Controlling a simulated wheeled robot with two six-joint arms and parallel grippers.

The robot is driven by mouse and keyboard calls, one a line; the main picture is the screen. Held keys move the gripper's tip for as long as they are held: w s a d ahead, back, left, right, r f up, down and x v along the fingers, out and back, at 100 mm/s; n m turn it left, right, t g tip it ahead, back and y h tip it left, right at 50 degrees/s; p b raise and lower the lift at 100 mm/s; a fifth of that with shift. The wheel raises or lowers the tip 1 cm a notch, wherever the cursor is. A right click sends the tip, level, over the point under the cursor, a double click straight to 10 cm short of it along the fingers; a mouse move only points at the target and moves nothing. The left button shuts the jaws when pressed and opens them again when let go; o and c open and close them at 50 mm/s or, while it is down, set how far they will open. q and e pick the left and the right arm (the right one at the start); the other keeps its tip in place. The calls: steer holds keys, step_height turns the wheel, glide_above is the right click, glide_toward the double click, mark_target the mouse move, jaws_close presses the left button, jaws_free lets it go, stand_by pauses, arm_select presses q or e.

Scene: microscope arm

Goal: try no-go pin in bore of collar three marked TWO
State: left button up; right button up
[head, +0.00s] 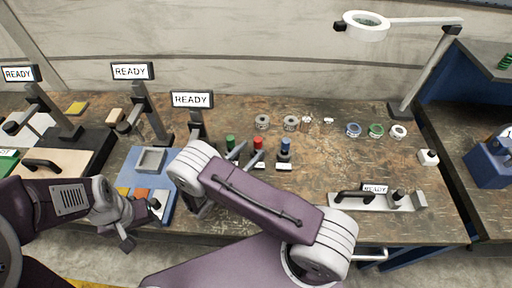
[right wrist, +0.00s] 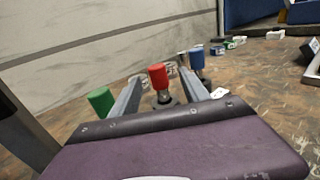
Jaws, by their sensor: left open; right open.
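Three pins with green (head: 231,142), red (head: 258,142) and blue (head: 285,146) handles stand upright in a row at mid-table. In the right wrist view, the red handle (right wrist: 158,77) shows between the open fingers of my right gripper (right wrist: 158,92); contact cannot be told. The green handle (right wrist: 101,101) is left of the fingers, the blue (right wrist: 196,59) right and beyond. Grey collars (head: 262,122) (head: 290,122) and blue (head: 353,130), green (head: 376,130) and white (head: 398,131) rings lie behind; their markings are unreadable. My left gripper (head: 140,222) is open and empty near the front left edge.
A blue fixture with a grey square tray (head: 150,160) stands at left, below READY signs (head: 132,71) on posts. A grey plate (head: 345,203) with a READY sign lies at front right. A ring-lamp magnifier (head: 366,25) hangs over the back right.

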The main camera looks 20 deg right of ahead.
mark_target(255, 144)
steer(key=x, duration=0.3)
steer(key=shift+w+f+p, duration=0.1)
steer(key=shift+w+p, duration=0.25)
steer(key=shift+w, duration=0.05)
steer(key=shift+d, duration=0.15)
steer(key=p+x, duration=0.1)
steer(key=x, duration=0.3)
steer(key=shift+w+d+f, duration=0.1)
steer(key=shift+w+d, duration=0.05)
steer(key=shift+d, duration=0.25)
steer(key=shift+w+d, duration=0.15)
steer(key=shift+c, duration=0.3)
jaws_close()
